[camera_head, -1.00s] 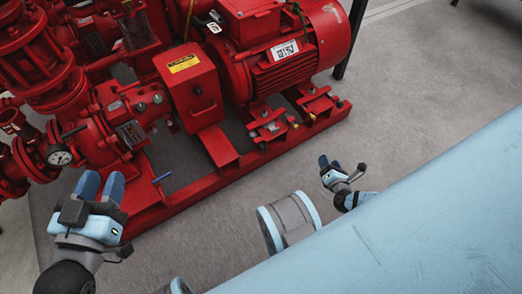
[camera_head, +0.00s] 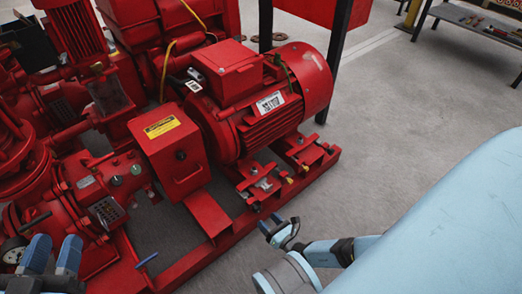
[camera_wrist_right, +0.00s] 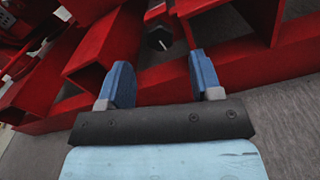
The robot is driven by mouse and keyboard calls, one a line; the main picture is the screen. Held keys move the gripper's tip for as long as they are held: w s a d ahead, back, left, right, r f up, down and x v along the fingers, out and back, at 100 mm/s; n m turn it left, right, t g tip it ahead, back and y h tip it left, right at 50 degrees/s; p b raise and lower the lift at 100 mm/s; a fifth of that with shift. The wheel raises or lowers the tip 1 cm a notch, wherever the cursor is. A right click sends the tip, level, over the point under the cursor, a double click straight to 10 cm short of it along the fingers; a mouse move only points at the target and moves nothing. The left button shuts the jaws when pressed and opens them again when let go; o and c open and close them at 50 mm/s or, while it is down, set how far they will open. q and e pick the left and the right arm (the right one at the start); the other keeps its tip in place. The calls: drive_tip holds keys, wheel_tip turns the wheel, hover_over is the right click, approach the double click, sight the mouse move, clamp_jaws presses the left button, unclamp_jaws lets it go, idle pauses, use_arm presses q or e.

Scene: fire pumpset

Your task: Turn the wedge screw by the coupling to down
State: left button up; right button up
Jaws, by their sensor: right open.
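The wedge screw by the coupling has a dark hexagonal head (camera_wrist_right: 158,40), seen in the right wrist view above and between my fingertips, apart from them. In the head view its dark head (camera_head: 256,206) is small, at the near end of the motor foot closest to the coupling guard (camera_head: 174,152). Its turn position cannot be read. My right gripper (camera_head: 279,230) is just in front of the red base frame, below and right of the screw; the wrist view shows its blue fingers (camera_wrist_right: 162,82) open and empty. My left gripper (camera_head: 53,254) is at the lower left; its finger gap is unclear.
The red motor (camera_head: 262,98) stands behind the screw. The base rail (camera_head: 216,246) runs along the front. A second motor foot (camera_head: 308,152) with wedge hardware lies further right. Clear grey floor (camera_head: 390,125) lies right of the pumpset.

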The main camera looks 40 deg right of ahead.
sight(259, 211)
drive_tip(key=shift+w+a+b, duration=0.15)
drive_tip(key=shift+w+b, duration=0.25)
drive_tip(key=shift+w, duration=1.85)
drive_tip(key=c, duration=0.9)
